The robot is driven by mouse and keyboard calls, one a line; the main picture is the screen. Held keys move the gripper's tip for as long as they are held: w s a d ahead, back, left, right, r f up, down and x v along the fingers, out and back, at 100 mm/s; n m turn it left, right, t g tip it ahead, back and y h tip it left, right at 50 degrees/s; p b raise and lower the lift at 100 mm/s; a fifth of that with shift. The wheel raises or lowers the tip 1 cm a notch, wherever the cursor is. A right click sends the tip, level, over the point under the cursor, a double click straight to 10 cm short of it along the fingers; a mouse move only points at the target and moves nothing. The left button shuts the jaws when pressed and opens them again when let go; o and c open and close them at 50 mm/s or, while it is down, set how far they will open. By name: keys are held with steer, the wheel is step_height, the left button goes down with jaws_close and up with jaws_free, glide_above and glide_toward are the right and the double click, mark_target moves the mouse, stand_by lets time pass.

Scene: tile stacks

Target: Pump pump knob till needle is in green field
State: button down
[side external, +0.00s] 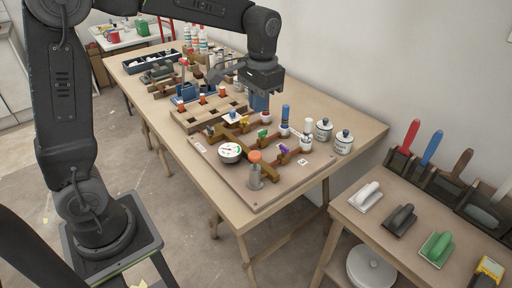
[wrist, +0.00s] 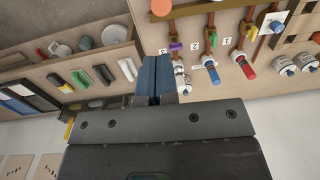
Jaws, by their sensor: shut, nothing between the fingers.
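The pump knob (side external: 255,156) is an orange cap on a grey cylinder (side external: 255,178) at the front of a wooden board (side external: 225,180). The knob also shows at the top edge of the wrist view (wrist: 163,6). The round white gauge (side external: 230,151) stands left of the pump. Its face has red and green marks, but the needle is too small to read. My gripper (side external: 260,108) has blue fingers and is shut and empty. It is above the back part of the board, behind and apart from the knob. The closed fingers also show in the wrist view (wrist: 156,62).
Purple (side external: 284,149), green (side external: 262,133) and yellow (side external: 245,120) valve handles sit on brown pipes. Bottles with blue (side external: 285,116) and white (side external: 307,130) tops stand behind, with two jars (side external: 344,141) to the right. A tool bench (side external: 385,222) is at right.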

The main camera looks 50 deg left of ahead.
mark_target(256, 155)
steer(key=f, duration=1.4)
steer(key=shift+s+a, duration=0.1)
steer(key=shift+a, duration=0.3)
steer(key=shift+f, duration=1.55)
steer(key=shift+s, duration=0.1)
step_height(256, 155, up, 14)
steer(key=shift+w+d+r, duration=0.2)
steer(key=shift+d, duration=0.2)
